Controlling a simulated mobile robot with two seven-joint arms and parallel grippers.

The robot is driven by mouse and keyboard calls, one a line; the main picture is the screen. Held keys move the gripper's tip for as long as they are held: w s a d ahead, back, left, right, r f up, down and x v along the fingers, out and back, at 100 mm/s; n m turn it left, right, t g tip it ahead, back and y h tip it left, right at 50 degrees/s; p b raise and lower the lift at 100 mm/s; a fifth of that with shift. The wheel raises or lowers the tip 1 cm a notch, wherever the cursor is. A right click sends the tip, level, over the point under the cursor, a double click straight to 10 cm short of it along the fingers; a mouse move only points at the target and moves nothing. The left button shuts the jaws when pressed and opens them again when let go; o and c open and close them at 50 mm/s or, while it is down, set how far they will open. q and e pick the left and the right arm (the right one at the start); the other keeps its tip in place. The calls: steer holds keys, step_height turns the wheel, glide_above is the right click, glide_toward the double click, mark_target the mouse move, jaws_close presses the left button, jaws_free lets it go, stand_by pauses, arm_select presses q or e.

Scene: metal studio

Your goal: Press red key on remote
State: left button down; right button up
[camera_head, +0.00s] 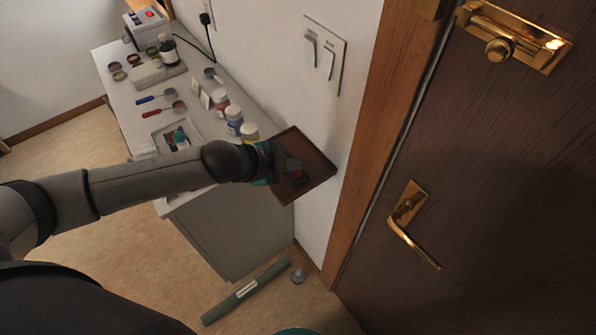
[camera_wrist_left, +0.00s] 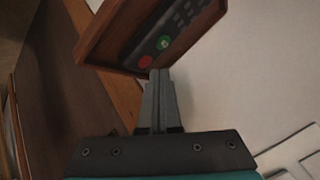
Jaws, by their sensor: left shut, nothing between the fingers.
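The remote (camera_wrist_left: 168,30) is dark with grey keys. It lies in a brown wooden tray (camera_wrist_left: 108,32) beside the wall, and the tray also shows in the head view (camera_head: 312,155). The red key (camera_wrist_left: 145,62) is near the tray's edge, with a green key (camera_wrist_left: 163,42) beside it. My left gripper (camera_wrist_left: 160,74) is shut and empty. Its tips are very close to the remote, just right of and slightly below the red key in the wrist view; I cannot tell whether they touch. In the head view, the left gripper (camera_head: 292,168) covers part of the remote. My right gripper is not in view.
A grey cabinet (camera_head: 232,235) with jars, small tools and a device stands left of the tray. A wooden door (camera_head: 500,170) with brass handle (camera_head: 408,212) is at right. A green tube (camera_head: 245,290) lies on the floor.

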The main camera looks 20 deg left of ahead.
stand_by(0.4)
arm_select(q)
steer(key=shift+f, duration=0.5)
steer(key=shift+f, duration=0.2)
stand_by(0.3)
steer(key=shift+r+p, duration=0.65)
steer(key=shift+p, duration=0.15)
step_height(320, 180, up, 6)
steer(key=p, duration=0.6)
